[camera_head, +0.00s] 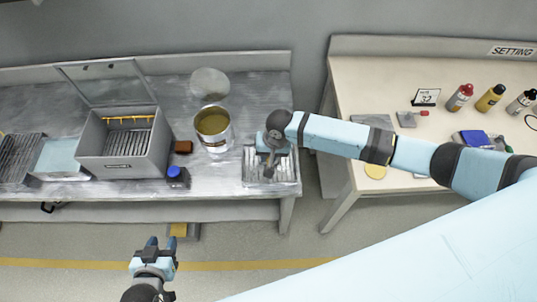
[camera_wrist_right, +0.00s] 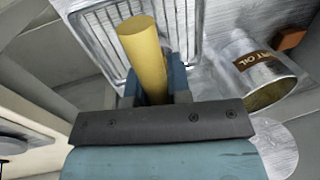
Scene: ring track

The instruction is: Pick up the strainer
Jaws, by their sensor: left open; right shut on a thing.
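My right gripper (camera_head: 269,172) is over the ribbed metal tray at the right end of the grey bench. In the right wrist view its fingers are shut on a thick yellow cylindrical handle (camera_wrist_right: 143,50), which sticks up between them. The handle seems to be the strainer's. No mesh or bowl of a strainer shows, so I cannot tell whether it is lifted off the tray. My left gripper (camera_head: 153,243) is open and empty, in front of the bench above the floor.
The ribbed tray (camera_head: 292,184) also shows in the wrist view (camera_wrist_right: 98,60). An open can (camera_head: 217,140) labelled oil stands left of it. A blue-capped bottle (camera_head: 176,177), brown block (camera_head: 183,147) and open grey box (camera_head: 118,160) are further left. A second table (camera_head: 350,85) holds bottles.

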